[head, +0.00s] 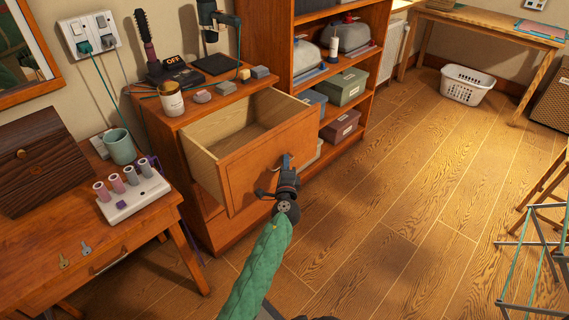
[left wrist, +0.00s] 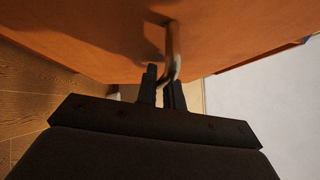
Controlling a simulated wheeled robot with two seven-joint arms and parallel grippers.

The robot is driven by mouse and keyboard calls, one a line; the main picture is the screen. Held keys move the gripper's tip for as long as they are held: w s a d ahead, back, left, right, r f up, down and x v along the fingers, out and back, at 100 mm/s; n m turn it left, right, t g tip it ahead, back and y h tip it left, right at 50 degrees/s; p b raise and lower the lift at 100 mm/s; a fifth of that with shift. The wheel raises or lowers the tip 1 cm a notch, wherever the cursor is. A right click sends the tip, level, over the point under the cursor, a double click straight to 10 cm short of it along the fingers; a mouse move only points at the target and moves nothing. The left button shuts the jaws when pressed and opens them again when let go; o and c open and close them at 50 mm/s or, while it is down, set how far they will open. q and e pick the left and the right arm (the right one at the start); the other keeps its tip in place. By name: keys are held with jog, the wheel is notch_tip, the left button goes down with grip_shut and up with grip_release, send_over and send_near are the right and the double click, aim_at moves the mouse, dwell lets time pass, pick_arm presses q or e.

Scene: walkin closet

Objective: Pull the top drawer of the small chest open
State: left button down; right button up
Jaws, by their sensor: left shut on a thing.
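The small chest (head: 222,229) is a wooden unit left of the middle in the head view. Its top drawer (head: 246,166) stands well pulled out, and its inside looks empty. My left gripper (head: 285,176) is at the drawer front, shut on the drawer handle. In the left wrist view, the metal handle (left wrist: 172,50) comes down from the orange-brown drawer front (left wrist: 95,35) to between the dark fingers (left wrist: 162,88). The lower drawers look closed, partly hidden behind the open one. My right gripper does not show clearly in either view.
A candle jar (head: 171,99), several grey blocks and a hairbrush (head: 146,35) stand on the chest top. A desk (head: 120,228) with a mug (head: 120,146) is at left. Shelves with boxes (head: 342,87) adjoin the chest. A drying rack (head: 535,250) is at right; the middle floor is clear.

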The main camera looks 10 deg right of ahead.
pick_arm(q)
jog(key=c, duration=1.8)
grip_release()
